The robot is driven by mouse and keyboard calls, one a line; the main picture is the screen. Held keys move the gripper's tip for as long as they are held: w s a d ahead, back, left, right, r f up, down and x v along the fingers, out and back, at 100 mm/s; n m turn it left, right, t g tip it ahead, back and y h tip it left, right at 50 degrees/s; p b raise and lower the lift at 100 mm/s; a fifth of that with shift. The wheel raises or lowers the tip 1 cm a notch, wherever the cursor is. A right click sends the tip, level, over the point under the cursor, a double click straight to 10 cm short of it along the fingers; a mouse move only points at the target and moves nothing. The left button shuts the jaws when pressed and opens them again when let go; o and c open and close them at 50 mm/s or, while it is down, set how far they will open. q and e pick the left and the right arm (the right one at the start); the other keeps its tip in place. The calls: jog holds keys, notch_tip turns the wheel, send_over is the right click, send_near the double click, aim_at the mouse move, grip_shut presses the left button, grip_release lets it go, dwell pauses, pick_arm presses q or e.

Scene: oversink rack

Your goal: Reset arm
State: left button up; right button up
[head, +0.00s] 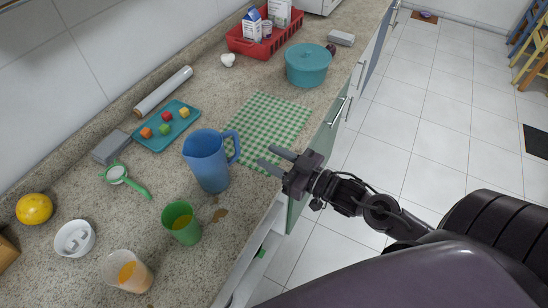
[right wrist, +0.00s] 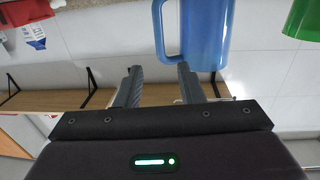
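My right gripper (head: 271,158) reaches in from the right in the head view, at the counter's front edge near the green checkered cloth (head: 262,128). Its two fingers are apart with nothing between them. In the right wrist view the open fingers (right wrist: 159,68) point toward the blue pitcher (right wrist: 207,30). The pitcher, also in the head view (head: 207,163), stands on the counter left of the gripper, its handle toward the gripper, and the fingers look apart from it. My left gripper is not in view.
A green cup (head: 181,224) and an orange-filled glass (head: 127,272) stand near the pitcher. A teal pot (head: 308,65), red basket (head: 240,42) and teal tray (head: 150,142) are farther back. Cabinet handles (head: 338,110) jut from the counter front. Right of it is open tiled floor (head: 430,110).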

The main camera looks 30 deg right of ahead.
dwell(0.5)
notch_tip(320, 180, down, 4)
jog(key=m+g+h, duration=0.1)
jog(key=h, duration=0.1)
jog(key=m+g+h, duration=0.1)
jog(key=h, duration=0.3)
jog(key=shift+r+m+g, duration=0.25)
jog(key=shift+m+g, duration=0.15)
jog(key=s+g+h, duration=0.1)
jog(key=s+f+g, duration=0.1)
jog(key=shift+s+a+f+m+g+h, duration=0.1)
jog(key=shift+s+f+m+g+h, duration=0.1)
jog(key=shift+m+g+h, duration=0.15)
jog(key=s+a+g, duration=0.2)
jog(key=s+g, duration=0.5)
jog(key=s, duration=0.3)
notch_tip(320, 180, down, 30)
jog(key=s+g, duration=0.1)
jog(key=s, duration=0.1)
jog(key=s+d+f, duration=0.2)
jog(key=s+f, duration=0.7)
jog(key=s+d+f+g+h, duration=0.1)
jog(key=s+d+f, duration=0.1)
jog(key=s+f, duration=0.7)
jog(key=shift+s, duration=0.8)
